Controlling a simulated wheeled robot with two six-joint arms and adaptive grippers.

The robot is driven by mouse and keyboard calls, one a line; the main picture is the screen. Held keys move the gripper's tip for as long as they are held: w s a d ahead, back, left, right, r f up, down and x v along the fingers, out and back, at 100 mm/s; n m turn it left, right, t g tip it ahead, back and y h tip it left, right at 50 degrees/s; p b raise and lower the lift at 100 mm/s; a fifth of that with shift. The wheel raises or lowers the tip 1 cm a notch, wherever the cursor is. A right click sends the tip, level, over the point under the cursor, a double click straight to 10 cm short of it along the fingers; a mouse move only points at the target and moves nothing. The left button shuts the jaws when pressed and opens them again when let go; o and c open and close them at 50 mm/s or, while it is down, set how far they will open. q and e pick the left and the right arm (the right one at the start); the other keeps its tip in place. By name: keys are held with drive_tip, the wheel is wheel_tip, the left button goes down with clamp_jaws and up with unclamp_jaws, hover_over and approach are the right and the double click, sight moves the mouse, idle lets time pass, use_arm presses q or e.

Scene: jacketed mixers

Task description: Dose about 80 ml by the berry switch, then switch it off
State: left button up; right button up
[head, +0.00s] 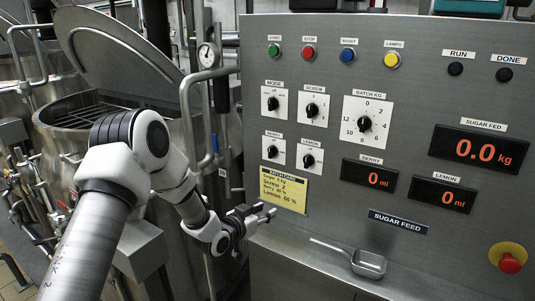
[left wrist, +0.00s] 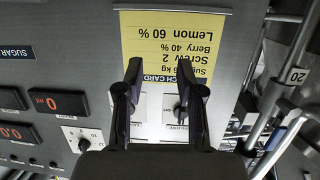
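The berry switch (head: 272,148) is a black knob on a white plate at the panel's lower left; its exact setting is too small to read. Its knob also shows upside down in the left wrist view (left wrist: 180,112), partly behind a finger. The lemon switch (head: 309,160) is just to its right. The berry display (head: 369,178) reads 0 ml. My left gripper (head: 266,212) is open and empty, below the switches and near the batch card. In the left wrist view its two fingers (left wrist: 160,68) stand apart before the panel. My right gripper is out of view.
The yellow batch card (head: 284,190) hangs under the switches. A metal scoop (head: 367,264) is on the ledge to the right. The lemon display (head: 443,194) reads 0 ml and the sugar display (head: 478,149) 0.0 kg. A mixer (head: 75,110) with pipes stands left.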

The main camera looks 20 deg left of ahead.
sight(269, 152)
use_arm(q)
drive_tip(key=w+a+r+t, duration=0.2)
drive_tip(key=a+r+t, duration=0.15)
drive_tip(key=r, duration=1.05)
drive_tip(key=shift+n+g+y, duration=0.3)
drive_tip(key=shift+g+y, duration=0.05)
drive_tip(key=shift+y, duration=0.05)
drive_tip(key=w+p, duration=0.3)
drive_tip(key=w, duration=0.4)
drive_tip(key=shift+w+f, duration=0.1)
drive_tip(key=shift+f, duration=0.1)
drive_tip(key=shift+w, duration=0.3)
drive_tip(key=shift+f, duration=0.1)
clamp_jaws()
